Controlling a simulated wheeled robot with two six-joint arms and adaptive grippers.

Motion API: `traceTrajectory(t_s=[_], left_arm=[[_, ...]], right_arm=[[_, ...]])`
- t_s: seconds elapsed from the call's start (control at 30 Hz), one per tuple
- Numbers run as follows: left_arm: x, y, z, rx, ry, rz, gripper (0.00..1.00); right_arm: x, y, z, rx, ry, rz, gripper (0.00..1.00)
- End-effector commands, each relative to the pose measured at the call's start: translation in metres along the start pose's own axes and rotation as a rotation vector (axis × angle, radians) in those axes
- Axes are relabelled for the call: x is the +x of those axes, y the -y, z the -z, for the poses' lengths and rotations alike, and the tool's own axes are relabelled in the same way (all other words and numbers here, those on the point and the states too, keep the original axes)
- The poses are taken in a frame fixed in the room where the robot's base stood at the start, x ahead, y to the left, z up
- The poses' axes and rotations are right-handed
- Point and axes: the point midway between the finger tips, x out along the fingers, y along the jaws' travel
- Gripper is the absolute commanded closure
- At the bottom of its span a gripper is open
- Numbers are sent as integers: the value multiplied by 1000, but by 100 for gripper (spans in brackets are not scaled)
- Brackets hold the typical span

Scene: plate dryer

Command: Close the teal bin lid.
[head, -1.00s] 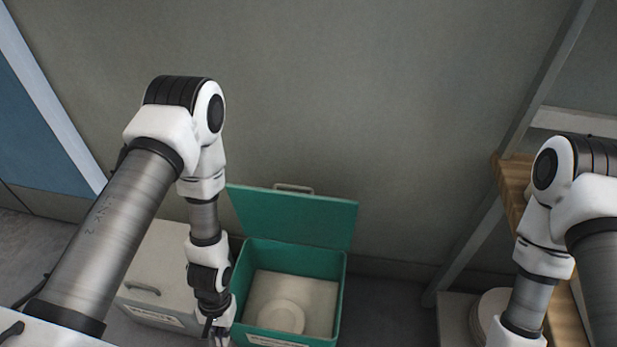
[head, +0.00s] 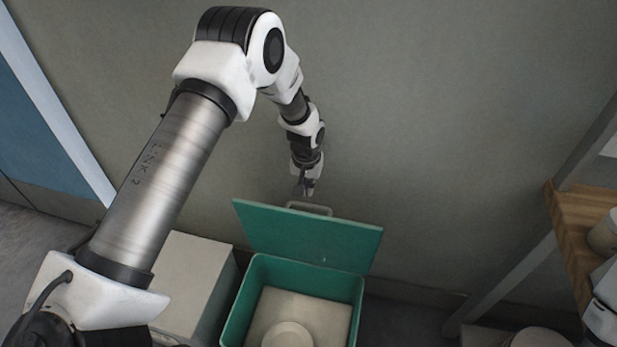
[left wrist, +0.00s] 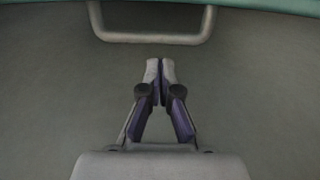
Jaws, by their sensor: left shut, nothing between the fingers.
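The teal bin lid (head: 305,238) stands raised and open at the back of the teal bin (head: 296,267) in the head view. A pale handle (head: 309,208) sits on the lid's upper edge. My left gripper (head: 307,193) is shut and empty, just above and behind the handle. In the left wrist view, the fingertips (left wrist: 160,66) are together and point toward the handle (left wrist: 150,38), apart from it in the picture. The lid's teal edge (left wrist: 240,5) shows at the top there. My right gripper is out of view; only part of its arm shows at the right edge.
A pale closed bin (head: 196,283) stands left of the teal bin. A white round plate (head: 288,335) lies inside the teal bin. A wooden shelf (head: 585,215) is at the right. The grey wall (head: 430,130) is close behind the lid.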

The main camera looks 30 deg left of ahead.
Motion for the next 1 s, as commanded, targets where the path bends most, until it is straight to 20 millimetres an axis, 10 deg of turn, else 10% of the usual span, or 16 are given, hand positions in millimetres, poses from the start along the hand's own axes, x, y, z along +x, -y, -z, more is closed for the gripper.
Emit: traceTrajectory(t_s=[0.27,1.0], left_arm=[[28,0,0,1,-1,0,100],[26,0,-16,1,2,3,100]], right_arm=[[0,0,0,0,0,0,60],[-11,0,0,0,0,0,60]])
